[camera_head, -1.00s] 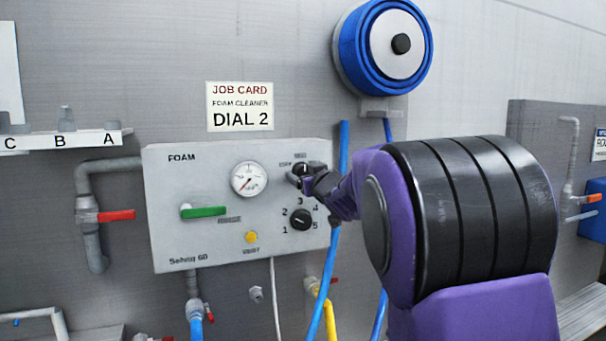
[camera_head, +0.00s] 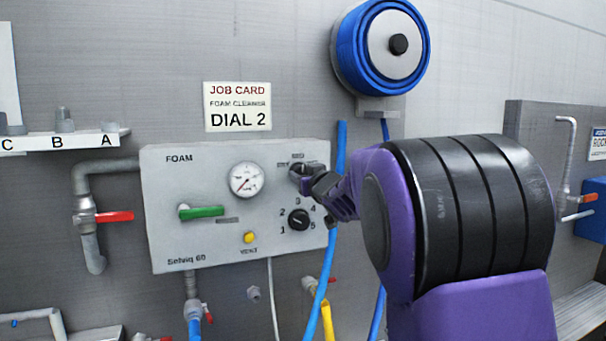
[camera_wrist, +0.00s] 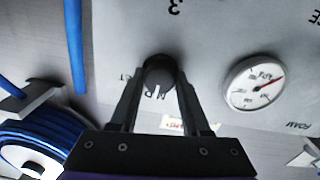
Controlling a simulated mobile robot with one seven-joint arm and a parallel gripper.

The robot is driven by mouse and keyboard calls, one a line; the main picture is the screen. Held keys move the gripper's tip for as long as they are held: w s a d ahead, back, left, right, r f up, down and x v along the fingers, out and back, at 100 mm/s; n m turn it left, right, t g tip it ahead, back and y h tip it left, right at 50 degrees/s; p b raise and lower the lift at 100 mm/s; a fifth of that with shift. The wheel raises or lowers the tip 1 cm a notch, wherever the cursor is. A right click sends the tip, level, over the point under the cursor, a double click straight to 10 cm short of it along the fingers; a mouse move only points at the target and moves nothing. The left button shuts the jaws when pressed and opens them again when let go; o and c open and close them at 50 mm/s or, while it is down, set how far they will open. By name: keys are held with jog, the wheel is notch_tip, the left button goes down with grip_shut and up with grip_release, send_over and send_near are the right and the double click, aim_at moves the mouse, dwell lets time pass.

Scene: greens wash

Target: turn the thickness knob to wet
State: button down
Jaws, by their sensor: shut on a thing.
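The thickness knob (camera_wrist: 158,72) is the dark round upper knob on the foam panel. It sits between the two fingers of my gripper (camera_wrist: 159,84), which are shut on its sides. Its white pointer line aims down in the wrist view, at a partly hidden label that seems to begin with M. A label ending in "ET" is at the knob's left in that view. In the head view my gripper (camera_head: 304,178) covers most of the knob, so its pointer does not show there.
The grey foam panel (camera_head: 165,235) also carries a numbered dial (camera_head: 299,219) just below, a gauge (camera_head: 246,180), a green lever (camera_head: 203,212) and a yellow button (camera_head: 249,238). A blue hose (camera_head: 340,160) hangs close by my wrist. A job card (camera_head: 237,107) reads DIAL 2.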

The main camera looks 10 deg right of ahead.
jog(key=shift+r+m+p, duration=0.15)
jog(key=shift+m+p, duration=0.5)
jog(key=shift+m, duration=0.45)
jog(key=m, duration=0.3)
jog(key=shift+d, duration=0.1)
jog(key=m, duration=0.6)
jog(key=shift+c, duration=1.8)
grip_release()
